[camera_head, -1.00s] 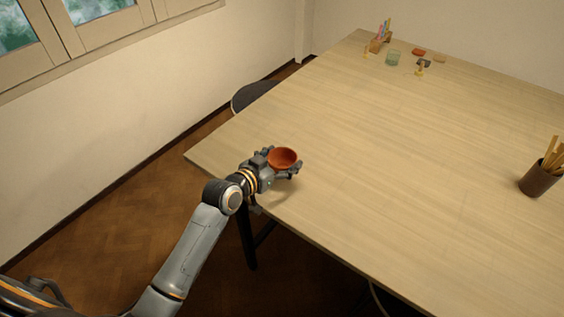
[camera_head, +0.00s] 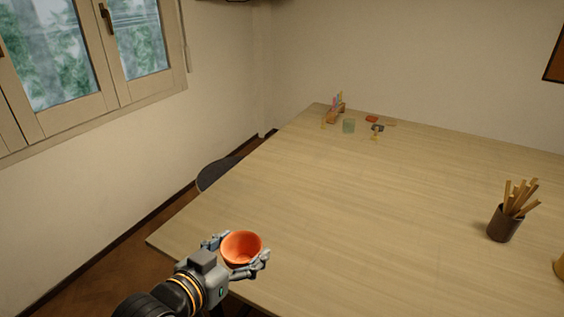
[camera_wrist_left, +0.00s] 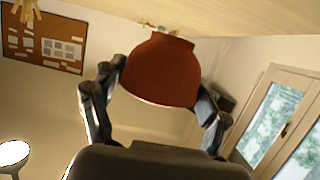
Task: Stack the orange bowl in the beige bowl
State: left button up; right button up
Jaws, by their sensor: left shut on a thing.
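The orange bowl (camera_head: 241,247) is upright between the fingers of my left gripper (camera_head: 238,258). The gripper is shut on it at the near left edge of the table. In the left wrist view the bowl (camera_wrist_left: 162,72) fills the space between the two fingers (camera_wrist_left: 155,95), and the picture is turned upside down. I do not see the beige bowl in any view. My right gripper is not in view.
The wooden table (camera_head: 370,210) is mostly bare. A dark cup (camera_head: 503,224) with wooden sticks stands at right, and a yellowish object (camera_head: 559,267) is cut off at the right edge. A dark chair (camera_head: 217,173) is at left.

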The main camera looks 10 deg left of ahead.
pick_arm(q)
jog(key=s+a+f+n+y, duration=0.1)
jog(key=a+f+n+y, duration=0.2)
jog(key=a+n+y, duration=0.15)
jog(key=d+r+m+h, duration=0.1)
jog(key=d+m+h, duration=0.1)
jog(key=w+d+r+m+h, duration=0.1)
jog(key=m, duration=0.1)
jog(key=shift+w+d+r+h, duration=0.1)
jog(key=shift+d+r+h, duration=0.25)
jog(key=shift+d, duration=0.05)
jog(key=shift+d+r+m+h, duration=0.2)
jog(key=shift+d+m+h, duration=0.05)
jog(key=shift+d+h, duration=0.15)
